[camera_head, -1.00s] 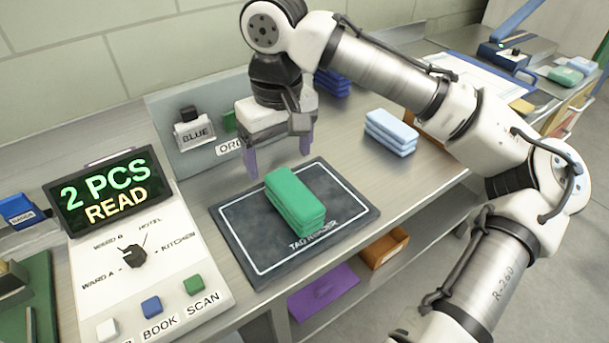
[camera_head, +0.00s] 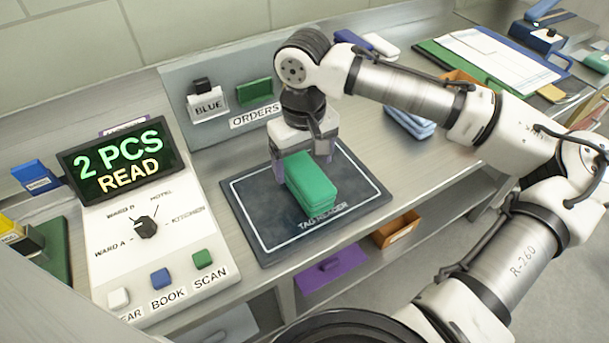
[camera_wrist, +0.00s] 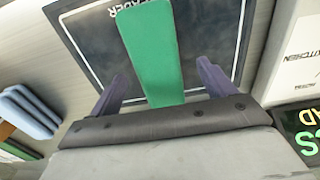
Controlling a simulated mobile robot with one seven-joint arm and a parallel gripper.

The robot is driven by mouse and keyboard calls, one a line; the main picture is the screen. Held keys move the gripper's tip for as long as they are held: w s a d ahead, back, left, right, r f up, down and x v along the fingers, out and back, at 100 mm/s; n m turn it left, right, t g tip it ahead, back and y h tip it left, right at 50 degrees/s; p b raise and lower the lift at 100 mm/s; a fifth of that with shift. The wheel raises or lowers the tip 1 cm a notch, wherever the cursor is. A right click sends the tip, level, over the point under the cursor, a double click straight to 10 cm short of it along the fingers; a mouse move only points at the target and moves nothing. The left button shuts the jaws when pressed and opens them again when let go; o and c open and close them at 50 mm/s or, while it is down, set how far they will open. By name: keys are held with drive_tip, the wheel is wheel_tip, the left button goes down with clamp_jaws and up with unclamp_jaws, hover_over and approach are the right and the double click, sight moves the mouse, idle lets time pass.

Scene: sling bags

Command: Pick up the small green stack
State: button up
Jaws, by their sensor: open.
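The small green stack (camera_head: 311,183) lies on the dark tag reader pad (camera_head: 256,242), a little right of the pad's middle. My gripper (camera_head: 304,170) is open, low over the far end of the stack, with one purple finger on each side of it. In the wrist view the green stack (camera_wrist: 150,55) runs between the two open fingers (camera_wrist: 162,90), with a gap on both sides. The stack's near lower layers show in the head view; its far end is partly hidden by my gripper.
A panel with a screen reading "2 PCS READ" (camera_head: 116,160), a dial and several buttons stands left of the pad. A light blue stack (camera_head: 410,122) lies to the right, partly behind my arm. An upright board with "BLUE" and "ORDERS" labels (camera_head: 215,110) stands behind.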

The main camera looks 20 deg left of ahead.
sight(304, 168)
wheel_tip(304, 168, down, 4)
drive_tip(key=shift+w+f+p, duration=0.1)
drive_tip(key=shift+p, duration=0.3)
drive_tip(key=shift+c, duration=0.3)
drive_tip(key=c, duration=1.2)
